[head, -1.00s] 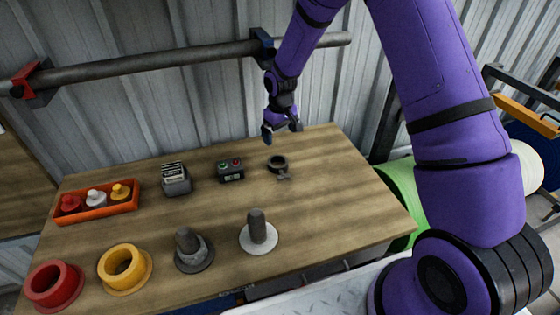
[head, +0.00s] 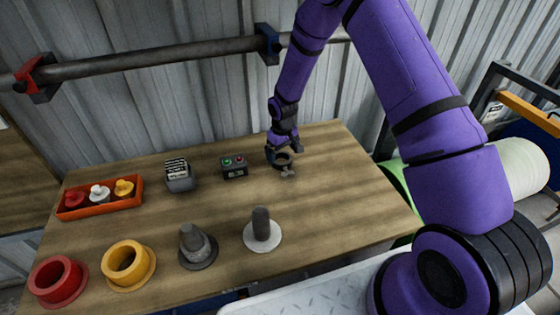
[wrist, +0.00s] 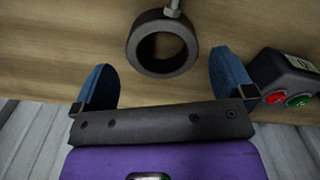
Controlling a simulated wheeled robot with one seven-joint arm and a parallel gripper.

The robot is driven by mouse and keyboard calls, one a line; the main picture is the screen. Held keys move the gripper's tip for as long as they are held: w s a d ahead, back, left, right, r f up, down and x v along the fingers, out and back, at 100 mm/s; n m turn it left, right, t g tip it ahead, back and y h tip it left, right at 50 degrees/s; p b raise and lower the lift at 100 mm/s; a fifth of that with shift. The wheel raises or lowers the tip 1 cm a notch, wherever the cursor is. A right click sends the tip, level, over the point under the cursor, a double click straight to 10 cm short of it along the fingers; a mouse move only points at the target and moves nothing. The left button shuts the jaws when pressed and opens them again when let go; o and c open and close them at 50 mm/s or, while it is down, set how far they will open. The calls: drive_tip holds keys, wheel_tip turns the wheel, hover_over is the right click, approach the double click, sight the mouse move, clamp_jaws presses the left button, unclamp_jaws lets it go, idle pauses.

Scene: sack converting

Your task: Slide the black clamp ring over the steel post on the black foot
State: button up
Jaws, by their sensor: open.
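The black clamp ring (head: 281,165) lies on the bench toward the back, with a small metal screw pointing to the front. In the wrist view, the ring (wrist: 133,46) sits between and just beyond my two blue fingertips, with bare bench inside it. My gripper (head: 284,151) is open, pointing down at the ring; the fingers look apart from it. The grey steel post (head: 189,235) stands upright on the black foot (head: 199,263) near the bench's front edge. A grey collar-like shape surrounds its lower part; I cannot tell what it is.
A similar post (head: 261,222) stands on a white foot (head: 262,245) to the right. Yellow (head: 128,281) and red (head: 60,294) flanged rings are at front left. A button box (head: 234,173), a grey block (head: 178,185) and an orange tray (head: 101,211) stand behind. The bench's right side is clear.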

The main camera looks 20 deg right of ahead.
sight(282, 157)
wheel_tip(282, 157, down, 4)
drive_tip(key=shift+a+r, duration=0.1)
drive_tip(key=shift+r, duration=0.1)
drive_tip(key=c, duration=1.2)
drive_tip(key=shift+o, duration=0.2)
drive_tip(key=shift+r, duration=0.15)
